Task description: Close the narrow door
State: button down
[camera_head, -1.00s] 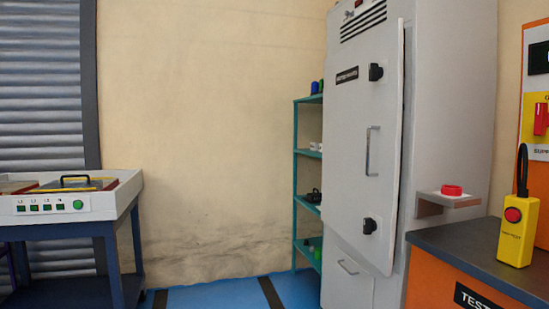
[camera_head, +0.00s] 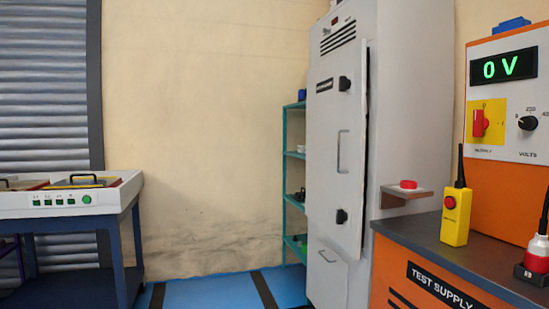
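A tall grey cabinet (camera_head: 410,110) stands right of centre. Its narrow light-grey door (camera_head: 322,185) has a vertical handle (camera_head: 343,152) and two black knobs, an upper one (camera_head: 344,84) and a lower one (camera_head: 341,216). The door stands slightly ajar, with a dark gap (camera_head: 366,130) along its right edge. A small closed drawer or flap (camera_head: 328,262) sits below it. My gripper is not in view, and nothing touches the door.
A teal shelf (camera_head: 292,110) stands left of the cabinet. A small ledge with a red button (camera_head: 408,185) juts from its right side. An orange test supply bench (camera_head: 425,285) is at right, a blue-framed table (camera_head: 125,235) at left. Blue floor (camera_head: 210,291) between is clear.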

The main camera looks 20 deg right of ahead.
aim_at(335, 149)
jog(key=z, duration=0.1)
jog(key=i, duration=1)
jog(key=z, duration=0.05)
